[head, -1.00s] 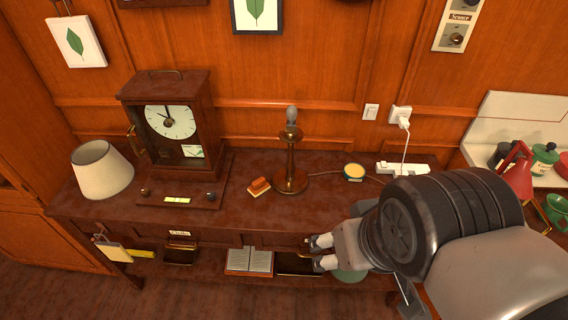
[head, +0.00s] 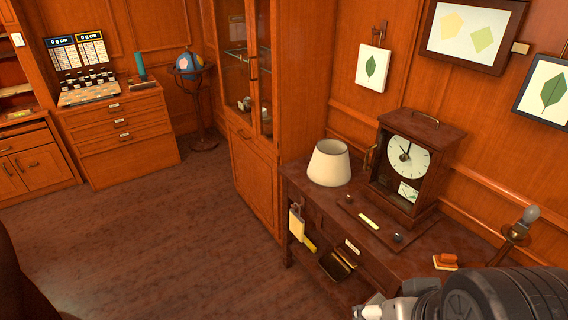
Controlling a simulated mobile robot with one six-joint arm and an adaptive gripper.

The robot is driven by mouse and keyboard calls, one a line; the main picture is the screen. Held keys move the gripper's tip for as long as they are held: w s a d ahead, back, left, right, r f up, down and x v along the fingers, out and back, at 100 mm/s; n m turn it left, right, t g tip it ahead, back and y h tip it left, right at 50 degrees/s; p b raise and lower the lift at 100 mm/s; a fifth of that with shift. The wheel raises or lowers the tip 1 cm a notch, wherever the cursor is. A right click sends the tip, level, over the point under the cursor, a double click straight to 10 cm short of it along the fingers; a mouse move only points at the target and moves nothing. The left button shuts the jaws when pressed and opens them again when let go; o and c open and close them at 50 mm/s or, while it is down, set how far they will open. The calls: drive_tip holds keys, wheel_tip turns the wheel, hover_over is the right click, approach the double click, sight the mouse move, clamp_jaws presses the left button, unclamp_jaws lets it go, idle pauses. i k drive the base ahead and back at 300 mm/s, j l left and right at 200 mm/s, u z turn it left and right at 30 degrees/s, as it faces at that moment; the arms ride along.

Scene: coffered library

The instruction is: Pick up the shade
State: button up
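The cream lamp shade (head: 328,163) stands upright on the left end of the dark wooden table (head: 312,190), left of the clock. My gripper (head: 372,308) is at the bottom edge, low and in front of the table, well apart from the shade. Its fingertips are small and partly cut off, so I cannot tell whether it is open or shut. Nothing shows in it.
A wooden clock (head: 412,165) stands close right of the shade. An orange-brown block (head: 445,261) lies near the lamp base. A tall glass-door cabinet (head: 252,120) rises behind and left of the table. The floor (head: 190,220) at left is clear. A globe (head: 190,65) stands farther back.

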sight(329, 166)
drive_tip(key=i+j, duration=0.25)
drive_tip(key=i, duration=0.25)
drive_tip(key=i+j, duration=0.25)
drive_tip(key=i, duration=0.3)
drive_tip(key=i+j, duration=0.3)
drive_tip(key=i, duration=0.2)
drive_tip(key=i+j+z, duration=0.1)
drive_tip(key=i+j, duration=0.15)
drive_tip(key=i, duration=0.3)
drive_tip(key=i+j, duration=0.3)
drive_tip(key=i, duration=0.2)
